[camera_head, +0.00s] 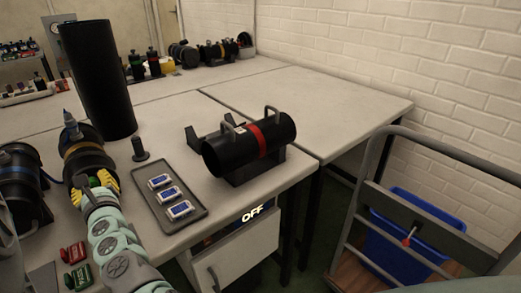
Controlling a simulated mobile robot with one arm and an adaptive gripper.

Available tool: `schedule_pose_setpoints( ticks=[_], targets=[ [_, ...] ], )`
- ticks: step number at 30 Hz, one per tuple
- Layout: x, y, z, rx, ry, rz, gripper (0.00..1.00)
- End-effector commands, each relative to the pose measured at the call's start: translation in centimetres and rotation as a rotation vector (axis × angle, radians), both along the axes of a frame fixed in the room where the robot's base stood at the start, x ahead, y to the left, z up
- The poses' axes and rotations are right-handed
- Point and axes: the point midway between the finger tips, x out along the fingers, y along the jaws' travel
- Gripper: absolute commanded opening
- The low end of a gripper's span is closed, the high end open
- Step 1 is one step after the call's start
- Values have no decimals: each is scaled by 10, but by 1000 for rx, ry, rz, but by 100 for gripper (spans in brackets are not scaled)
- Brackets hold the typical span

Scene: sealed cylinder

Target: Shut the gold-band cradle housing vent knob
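The gold-band housing (84,150) is a dark cylinder with a gold band, at the left of the table in the head view. A grey fitting with a blue tip (70,122) stands up from its top; I cannot tell if this is the vent knob. My gripper (94,184), with yellow finger parts, is at the near end of this housing and overlaps it in the picture. I cannot tell whether it touches the housing or holds anything. The near end face and any knob there are hidden behind the gripper.
A tall black cylinder (100,80) stands behind the housing. A dark blue-banded housing (20,185) is at its left. At the right are a small black post (140,150), a tray (188,216) with three blue-and-white items, and a red-band cylinder (228,152) in a cradle.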

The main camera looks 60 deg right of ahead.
Motion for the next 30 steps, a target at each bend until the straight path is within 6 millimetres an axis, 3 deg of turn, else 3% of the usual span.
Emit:
schedule_pose_setpoints(
  ticks=[9,22,30],
  targets=[
    [0,0,0,0,0,-1,0],
    [1,2,0,25,-9,6,0],
    [1,3,-1,143,-42,9,0]
  ],
)
